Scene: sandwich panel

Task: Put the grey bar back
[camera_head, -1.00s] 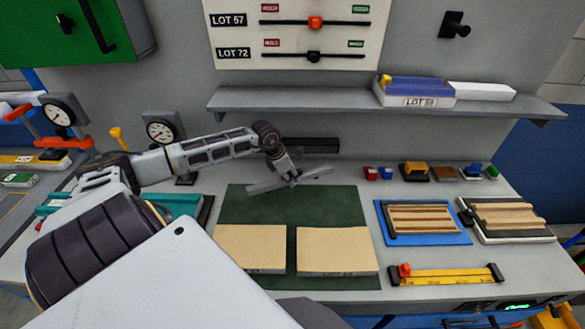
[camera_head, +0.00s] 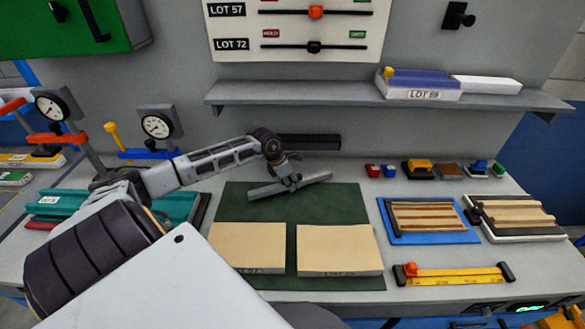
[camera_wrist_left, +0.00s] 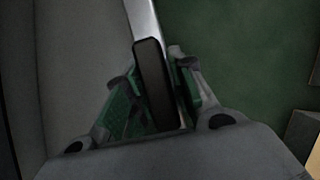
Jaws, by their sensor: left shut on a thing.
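The grey bar (camera_head: 317,179) lies slantwise over the far part of the green mat (camera_head: 300,205) in the head view. My left gripper (camera_head: 290,184) is shut on its middle. Whether the bar touches the mat or hangs just above it, I cannot tell. In the left wrist view the bar (camera_wrist_left: 143,18) runs up and away between the green-padded fingers (camera_wrist_left: 155,95), with a dark piece along it. My right gripper is not in view.
Two tan panels (camera_head: 247,247) (camera_head: 339,249) lie on the mat's near half. A dark rail (camera_head: 308,141) sits at the back wall under the grey shelf (camera_head: 300,97). A blue tray (camera_head: 386,225) with wooden strips and a yellow ruler-like tool (camera_head: 455,275) are right of the mat.

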